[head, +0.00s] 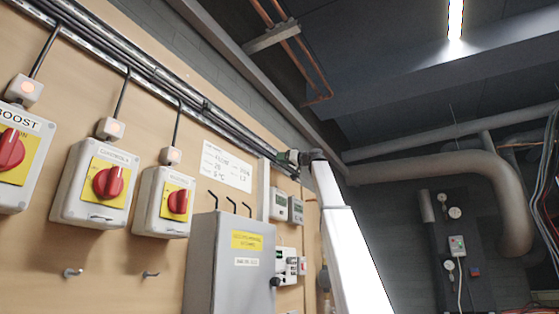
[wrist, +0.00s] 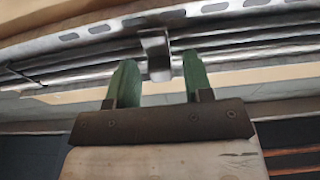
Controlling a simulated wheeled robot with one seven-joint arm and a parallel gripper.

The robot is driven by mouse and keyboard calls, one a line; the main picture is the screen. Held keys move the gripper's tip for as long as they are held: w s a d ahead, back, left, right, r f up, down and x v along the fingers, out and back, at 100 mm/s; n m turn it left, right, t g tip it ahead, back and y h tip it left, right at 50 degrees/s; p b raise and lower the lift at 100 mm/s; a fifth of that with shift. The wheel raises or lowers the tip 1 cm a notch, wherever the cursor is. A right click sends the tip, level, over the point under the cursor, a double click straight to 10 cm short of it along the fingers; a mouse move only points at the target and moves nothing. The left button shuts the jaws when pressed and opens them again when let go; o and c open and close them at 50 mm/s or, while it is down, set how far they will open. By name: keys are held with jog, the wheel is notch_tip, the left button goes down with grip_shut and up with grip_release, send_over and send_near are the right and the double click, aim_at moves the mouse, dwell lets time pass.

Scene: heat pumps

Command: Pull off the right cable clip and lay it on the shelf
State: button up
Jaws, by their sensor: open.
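A grey metal cable clip (wrist: 156,55) sits over the cables under the slotted rail in the wrist view, upper middle. My gripper (wrist: 159,66) has two green fingers, spread open with nothing between them. The clip is ahead of the fingertips, in line with the gap between them; whether any finger touches it I cannot tell. In the head view my gripper (head: 290,157) is small, up at the far end of the cable run on the wall, and the clip there is too small to make out. I cannot make out a shelf in either view.
The slotted rail (wrist: 100,30) and cables run along the wall top. Below in the head view are switch boxes with red knobs (head: 109,182), a grey cabinet (head: 230,270) with hooks above it, and small meters (head: 279,204). A large lagged pipe (head: 440,165) is at right.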

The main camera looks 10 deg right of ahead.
grip_shut()
jog(key=shift+s+d, duration=0.1)
jog(key=r+v, duration=0.1)
jog(key=v, duration=0.5)
jog(key=shift+s+d, duration=0.35)
jog(key=shift+d, duration=0.05)
dwell(0.7)
